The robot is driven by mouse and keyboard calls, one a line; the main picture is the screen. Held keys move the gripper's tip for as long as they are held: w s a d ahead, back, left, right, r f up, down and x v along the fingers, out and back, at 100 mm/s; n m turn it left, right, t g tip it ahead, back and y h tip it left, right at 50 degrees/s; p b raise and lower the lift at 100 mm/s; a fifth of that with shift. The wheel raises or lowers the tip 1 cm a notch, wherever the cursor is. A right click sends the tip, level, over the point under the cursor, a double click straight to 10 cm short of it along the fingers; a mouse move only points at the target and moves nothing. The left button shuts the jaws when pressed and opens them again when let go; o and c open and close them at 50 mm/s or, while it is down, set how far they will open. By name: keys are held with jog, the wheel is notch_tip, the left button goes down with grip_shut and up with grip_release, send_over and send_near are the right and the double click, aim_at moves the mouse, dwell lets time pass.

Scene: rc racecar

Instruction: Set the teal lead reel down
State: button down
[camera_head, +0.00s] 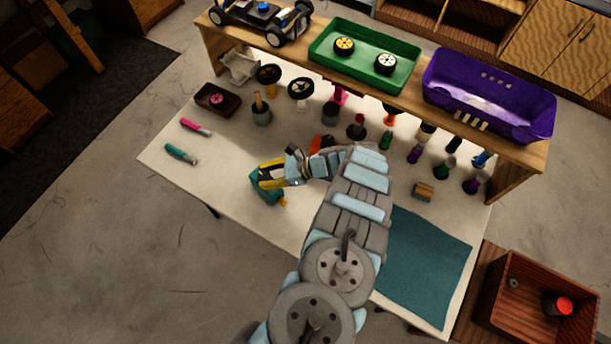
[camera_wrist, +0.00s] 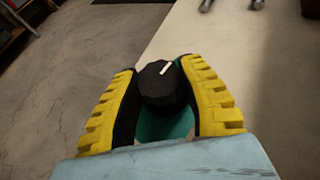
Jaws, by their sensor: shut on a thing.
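The teal lead reel (camera_head: 268,196) is at the fingers of my gripper (camera_head: 266,179), above the left front part of the white table. In the wrist view the teal reel (camera_wrist: 170,126) sits between the two yellow-ridged fingers of my gripper (camera_wrist: 160,98). Its black top (camera_wrist: 157,85) carries a short white mark and faces the camera. My gripper is shut on it. Its underside is hidden, so I cannot tell whether it touches the table.
The white table (camera_head: 230,190) is bare around the reel. A teal pen-like tool (camera_head: 181,153) and a pink one (camera_head: 195,127) lie to the left. Several bottles and tools stand behind, under a wooden shelf (camera_head: 400,90). A teal mat (camera_head: 425,265) lies at right.

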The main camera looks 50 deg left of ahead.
jog(key=d+r+n+g+h, duration=0.2)
jog(key=d+r+n+h, duration=0.1)
jog(key=d+r, duration=0.7)
jog(key=a+f+b, duration=0.1)
jog(key=a+b, duration=0.2)
jog(key=a+f+b, duration=0.1)
jog(key=a+b, duration=0.2)
jog(key=a+f+b, duration=0.1)
jog(key=a+b, duration=0.2)
jog(key=shift+s+a+b, duration=0.1)
jog(key=shift+a+b, duration=0.3)
jog(key=b, duration=0.4)
send_over(257, 168)
jog(key=f, duration=0.3)
jog(key=d+f, duration=0.1)
jog(key=f, duration=0.1)
jog(key=shift+s, duration=0.15)
jog(key=shift+a+f+b, duration=0.35)
jog(key=shift+f+b, duration=0.05)
jog(key=shift+b, duration=0.1)
jog(key=shift+a+f+b, duration=0.1)
jog(key=shift+f+b, duration=0.4)
jog(key=shift+f, duration=0.9)
jog(key=shift+f, duration=0.1)
